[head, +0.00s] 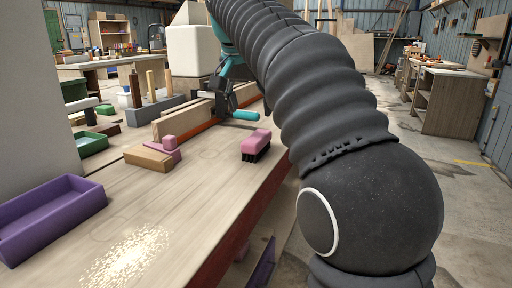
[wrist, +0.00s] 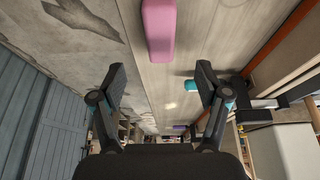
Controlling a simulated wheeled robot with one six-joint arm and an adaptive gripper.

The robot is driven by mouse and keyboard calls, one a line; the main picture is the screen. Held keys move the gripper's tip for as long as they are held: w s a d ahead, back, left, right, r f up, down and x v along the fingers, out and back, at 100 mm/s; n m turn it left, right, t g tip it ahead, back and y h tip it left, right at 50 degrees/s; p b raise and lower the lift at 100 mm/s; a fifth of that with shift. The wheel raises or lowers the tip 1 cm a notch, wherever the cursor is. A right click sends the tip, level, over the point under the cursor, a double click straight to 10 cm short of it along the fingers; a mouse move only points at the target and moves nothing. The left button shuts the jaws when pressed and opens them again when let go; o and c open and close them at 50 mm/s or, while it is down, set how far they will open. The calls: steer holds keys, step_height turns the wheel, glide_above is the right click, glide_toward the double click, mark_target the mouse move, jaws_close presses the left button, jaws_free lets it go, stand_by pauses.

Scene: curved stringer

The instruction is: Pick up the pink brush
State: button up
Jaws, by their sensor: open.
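The pink brush (head: 256,141) lies on the workbench near its right edge in the head view, with a pink back and dark bristles facing down. In the wrist view the pink brush (wrist: 159,28) shows at the top, upright in the picture, between the lines of the two fingers but beyond their tips. My gripper (wrist: 160,75) is open, with empty space between its fingers, and does not touch the brush. In the head view my gripper is hard to separate from the dark and teal parts behind my arm.
A teal handle (head: 246,115) lies behind the brush. A long wooden piece (head: 180,119) runs along the back.

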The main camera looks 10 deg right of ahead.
mark_target(256, 136)
steer(key=shift+b+x, duration=1)
steer(key=shift+x, duration=4.2)
steer(key=shift+f, duration=0.25)
steer(key=c, duration=1.3)
